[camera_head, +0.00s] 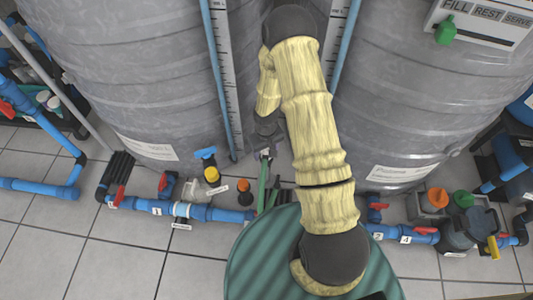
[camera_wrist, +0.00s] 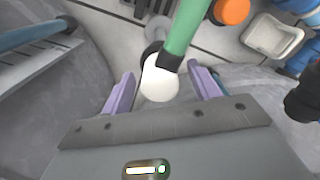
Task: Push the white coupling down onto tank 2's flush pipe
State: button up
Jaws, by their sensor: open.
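The white coupling (camera_wrist: 160,82) sits between the two purple fingers of my gripper (camera_wrist: 161,70) in the wrist view. Gaps show on both sides, so the fingers are open and apart from it. A green pipe (camera_wrist: 187,28) with a black collar (camera_wrist: 170,61) meets the coupling's upper side. I cannot tell whether this is tank 2's flush pipe or how far the coupling is seated. In the head view my gripper (camera_head: 265,152) is small, beyond my arm, near upright green pipes (camera_head: 263,180). The coupling is not clear there.
Large grey tanks stand left (camera_head: 140,70) and right (camera_head: 425,95). Blue pipes with red valves (camera_head: 200,213) run along the floor. In the wrist view an orange cap (camera_wrist: 232,11) and pale tray (camera_wrist: 272,37) lie beyond the fingers.

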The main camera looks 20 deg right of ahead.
jog(key=c, duration=1)
notch_tip(320, 180, up, 10)
jog(key=p, duration=0.6)
jog(key=w+r+p, duration=0.1)
jog(key=r+p, duration=0.2)
jog(key=r, duration=0.3)
jog(key=w+r+m+p, duration=0.1)
jog(key=r+p, duration=0.2)
jog(key=r, duration=0.3)
jog(key=w+r+m+p, duration=0.1)
jog(key=r+p, duration=0.2)
jog(key=r, duration=0.3)
jog(key=shift+f, duration=0.15)
